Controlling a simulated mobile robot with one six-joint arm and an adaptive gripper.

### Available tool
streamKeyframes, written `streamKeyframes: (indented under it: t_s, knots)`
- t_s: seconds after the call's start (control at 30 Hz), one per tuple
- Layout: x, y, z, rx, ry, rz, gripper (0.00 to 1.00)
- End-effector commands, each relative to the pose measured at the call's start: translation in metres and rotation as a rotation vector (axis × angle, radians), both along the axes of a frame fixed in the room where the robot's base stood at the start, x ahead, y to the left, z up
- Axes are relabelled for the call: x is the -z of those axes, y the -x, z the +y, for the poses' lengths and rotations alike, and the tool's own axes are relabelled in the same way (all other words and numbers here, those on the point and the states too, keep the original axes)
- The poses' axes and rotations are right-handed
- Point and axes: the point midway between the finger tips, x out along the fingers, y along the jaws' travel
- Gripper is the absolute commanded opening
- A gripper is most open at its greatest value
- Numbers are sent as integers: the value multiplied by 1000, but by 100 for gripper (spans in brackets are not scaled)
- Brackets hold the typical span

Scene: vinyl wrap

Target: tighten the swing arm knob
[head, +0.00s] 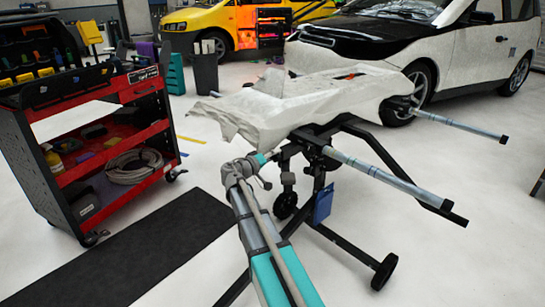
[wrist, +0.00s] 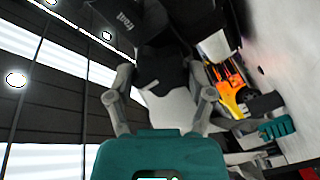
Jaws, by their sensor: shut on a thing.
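The work stand (head: 355,125) has dark swing arms and carries a draped pale panel. My gripper (head: 277,153) is at the stand's pivot, just below the panel's near edge. In the wrist view my gripper (wrist: 162,82) has its two grey fingers closed on a dark knob-like part, which I take to be the swing arm knob (wrist: 163,76). The knob sits below a black part of the stand (wrist: 125,22) with white lettering reading "front". In the head view the knob is hidden by my gripper and the stand, and its turn cannot be read.
A red and black tool cart (head: 110,150) stands at left, with a dark mat (head: 140,255) in front. Two long grey rolls (head: 385,178) stick out from the stand to the right. A blue tag (head: 323,203) hangs below. A white and black car (head: 440,50) stands behind.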

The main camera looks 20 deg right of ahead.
Motion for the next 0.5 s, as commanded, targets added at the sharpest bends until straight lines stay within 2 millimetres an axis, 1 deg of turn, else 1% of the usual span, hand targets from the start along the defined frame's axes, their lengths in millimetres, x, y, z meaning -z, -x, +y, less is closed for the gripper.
streamKeyframes:
  t_s: [0.2,0.5]
  knots:
    - [0,1,-1,2,-52,-154,21]
    - [0,1,-1,2,-86,-260,21]
